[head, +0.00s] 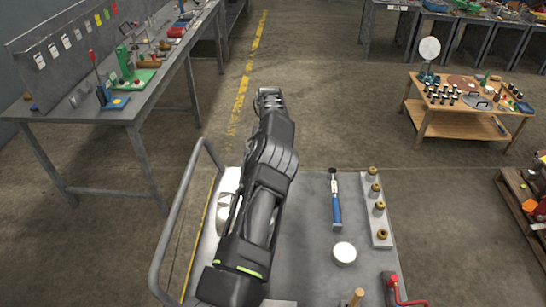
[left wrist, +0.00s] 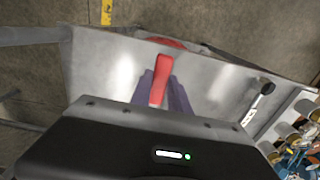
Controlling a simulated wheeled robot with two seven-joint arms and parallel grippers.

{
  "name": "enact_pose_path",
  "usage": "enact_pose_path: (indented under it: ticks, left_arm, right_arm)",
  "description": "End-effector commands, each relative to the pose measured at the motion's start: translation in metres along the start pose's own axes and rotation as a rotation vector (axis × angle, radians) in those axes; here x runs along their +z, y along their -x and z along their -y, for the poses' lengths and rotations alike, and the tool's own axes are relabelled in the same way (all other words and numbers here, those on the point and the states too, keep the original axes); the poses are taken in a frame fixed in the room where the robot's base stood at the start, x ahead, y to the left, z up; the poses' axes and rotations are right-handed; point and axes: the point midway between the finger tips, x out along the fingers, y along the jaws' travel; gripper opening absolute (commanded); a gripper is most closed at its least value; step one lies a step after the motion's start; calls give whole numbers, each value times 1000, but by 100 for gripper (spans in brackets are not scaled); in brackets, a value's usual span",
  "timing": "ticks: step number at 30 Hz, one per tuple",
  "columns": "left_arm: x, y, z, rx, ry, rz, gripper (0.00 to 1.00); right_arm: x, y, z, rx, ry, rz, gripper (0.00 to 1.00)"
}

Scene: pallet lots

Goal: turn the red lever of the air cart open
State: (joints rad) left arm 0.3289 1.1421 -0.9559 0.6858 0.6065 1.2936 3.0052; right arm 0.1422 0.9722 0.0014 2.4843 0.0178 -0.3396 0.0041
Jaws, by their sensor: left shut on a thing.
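The red lever (left wrist: 161,82) is in the left wrist view, pointing toward the gripper body from a round red part (left wrist: 166,43) at the top edge of a grey metal surface (left wrist: 105,65). My left gripper (left wrist: 162,95) is shut on the lever, with purple-grey fingers on both sides of it. In the head view my left arm reaches across the left part of the grey cart top (head: 302,230); the held lever is hidden there and the fingertips cannot be made out. My right gripper is not in view.
A grey rail (head: 168,240) runs along the cart's left side. A blue-handled tool (head: 336,207), a white round piece (head: 344,254), a strip of brass fittings (head: 377,215) and a red-handled part (head: 393,283) are on the right. A long workbench (head: 130,100) stands left, a wooden table (head: 455,118) right.

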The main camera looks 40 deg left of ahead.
Motion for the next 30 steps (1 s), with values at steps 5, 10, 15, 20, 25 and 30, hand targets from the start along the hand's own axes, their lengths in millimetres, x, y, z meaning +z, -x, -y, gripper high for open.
enact_pose_path:
  ticks: [5, 10, 15, 20, 25, 30]
  left_arm:
    - [0, 0, -1, -1, 15, 1, 0]
    - [0, 0, -2, 0, 16, 0, 0]
    - [0, 0, -2, 0, 16, 0, 29]
    - [0, 0, -2, 0, 14, -1, 42]
    - [0, 0, -1, 0, 13, -1, 44]
    - [0, 2, -1, 0, 12, 0, 44]
  right_arm:
    - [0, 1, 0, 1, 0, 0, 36]
    - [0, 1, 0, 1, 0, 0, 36]
    - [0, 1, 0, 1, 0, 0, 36]
    - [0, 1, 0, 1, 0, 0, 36]
    - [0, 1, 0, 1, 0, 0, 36]
    - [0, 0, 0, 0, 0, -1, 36]
